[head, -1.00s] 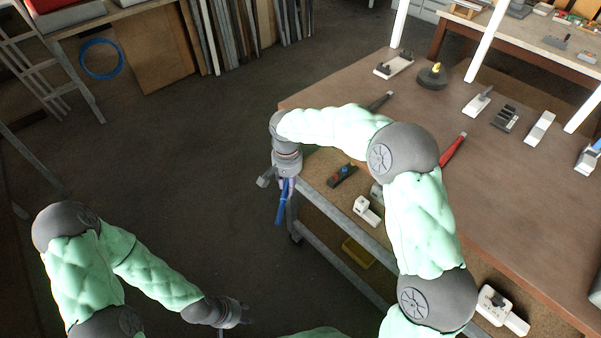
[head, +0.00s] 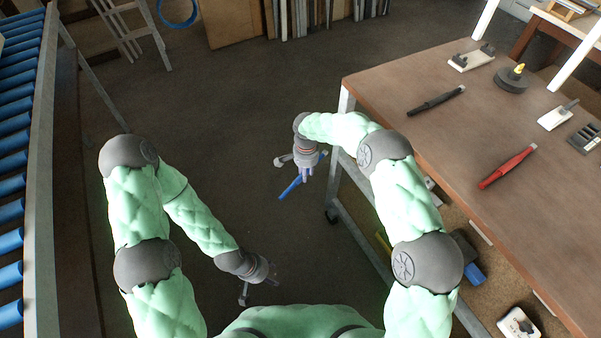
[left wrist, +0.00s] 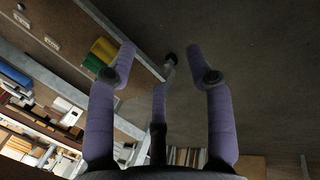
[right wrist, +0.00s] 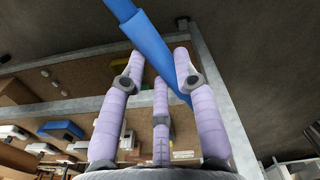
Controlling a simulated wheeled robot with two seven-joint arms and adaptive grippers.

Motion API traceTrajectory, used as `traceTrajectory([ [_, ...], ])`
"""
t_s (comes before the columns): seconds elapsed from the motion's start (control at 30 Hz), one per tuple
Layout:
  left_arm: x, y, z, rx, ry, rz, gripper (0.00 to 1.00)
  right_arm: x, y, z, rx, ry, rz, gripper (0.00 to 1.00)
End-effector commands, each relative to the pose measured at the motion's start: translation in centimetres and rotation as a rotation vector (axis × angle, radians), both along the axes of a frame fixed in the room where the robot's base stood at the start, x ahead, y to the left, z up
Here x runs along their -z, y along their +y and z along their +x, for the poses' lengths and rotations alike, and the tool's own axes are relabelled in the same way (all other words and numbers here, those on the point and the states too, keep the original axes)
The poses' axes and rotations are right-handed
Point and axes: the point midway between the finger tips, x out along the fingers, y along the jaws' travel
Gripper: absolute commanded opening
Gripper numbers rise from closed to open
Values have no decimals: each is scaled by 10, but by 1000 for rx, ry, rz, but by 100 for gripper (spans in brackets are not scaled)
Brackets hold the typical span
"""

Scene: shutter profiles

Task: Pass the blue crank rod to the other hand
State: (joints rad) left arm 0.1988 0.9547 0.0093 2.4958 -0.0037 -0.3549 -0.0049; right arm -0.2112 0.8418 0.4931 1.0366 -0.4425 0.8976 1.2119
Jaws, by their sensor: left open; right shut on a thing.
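The blue crank rod (head: 289,188) hangs in my right gripper (head: 308,172) in the head view, in the air left of the workbench's near corner, tilted with its lower end toward the lower left. In the right wrist view the rod (right wrist: 142,32) runs across and between the fingertips (right wrist: 160,62). My right gripper is shut on it. My left gripper (head: 258,288) is lower and nearer to me, open and empty, apart from the rod. In the left wrist view its fingers (left wrist: 160,55) are spread with nothing between them.
The workbench (head: 420,140) at right bears a black rod (head: 436,101), a red rod (head: 508,166) and a round dark base (head: 511,80). A roller conveyor with blue rollers (head: 12,200) stands at the far left. The floor (head: 235,120) between is clear. A ladder (head: 130,30) stands behind.

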Motion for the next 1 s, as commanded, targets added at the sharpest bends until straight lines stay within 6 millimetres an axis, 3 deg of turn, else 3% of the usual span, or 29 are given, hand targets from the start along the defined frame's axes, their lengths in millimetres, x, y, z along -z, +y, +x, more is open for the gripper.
traceTrajectory([
  [0.17, -14, -3, 27, 74, -57, -2, 53, 0, 0, 1, 1, -1, 0, 0],
  [0.37, -47, -10, 73, 231, -159, 4, 53, 0, 0, 0, 1, -1, 0, 0],
  [0.7, -118, -21, 140, 507, -327, 68, 53, 0, 0, 0, 0, -1, 0, 0],
  [1.0, -189, -26, 182, 711, -452, 167, 53, 0, 0, 0, 0, -1, 0, 0],
])
